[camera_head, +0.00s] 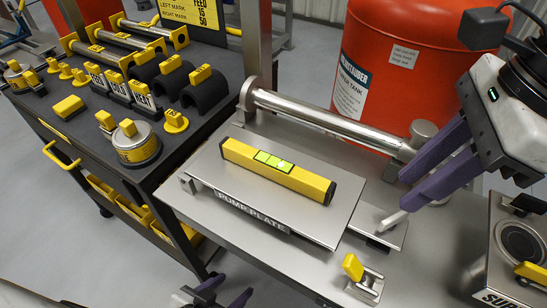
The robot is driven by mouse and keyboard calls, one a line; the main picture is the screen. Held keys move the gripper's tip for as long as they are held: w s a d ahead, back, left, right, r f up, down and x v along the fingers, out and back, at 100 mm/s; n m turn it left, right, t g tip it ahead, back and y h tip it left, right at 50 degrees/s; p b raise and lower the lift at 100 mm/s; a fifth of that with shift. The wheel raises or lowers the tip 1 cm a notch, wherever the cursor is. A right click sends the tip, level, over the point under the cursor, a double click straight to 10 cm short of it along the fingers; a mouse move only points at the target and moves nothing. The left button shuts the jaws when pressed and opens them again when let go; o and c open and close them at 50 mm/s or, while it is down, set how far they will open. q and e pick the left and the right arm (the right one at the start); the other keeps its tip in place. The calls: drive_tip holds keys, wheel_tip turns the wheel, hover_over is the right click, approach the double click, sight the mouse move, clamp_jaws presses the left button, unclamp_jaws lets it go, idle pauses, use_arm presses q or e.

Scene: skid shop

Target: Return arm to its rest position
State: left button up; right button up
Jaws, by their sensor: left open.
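My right gripper (404,191) comes in from the right. Its two purple fingers are spread, with nothing seen between them. The fingertips are above the right end of the pump plate (215,196), near a small light-grey rod (392,221); I cannot tell whether the lower finger touches it. My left gripper (224,293) is low at the bottom edge, in front of the bench. Only part of it shows, with dark and purple finger parts apart; the rest is cut off.
A yellow level (278,171) lies on the pump plate. A metal pipe (325,120) runs behind it, before a red tank (400,60). A yellow-handled clamp (353,267) stands at the front. A dark cart (95,135) with yellow-knobbed parts is left. A gauge box (515,245) is right.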

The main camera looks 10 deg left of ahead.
drive_tip(key=m, duration=0.1)
drive_tip(key=m+t, duration=0.1)
drive_tip(key=m, duration=0.1)
drive_tip(key=shift+r, duration=0.25)
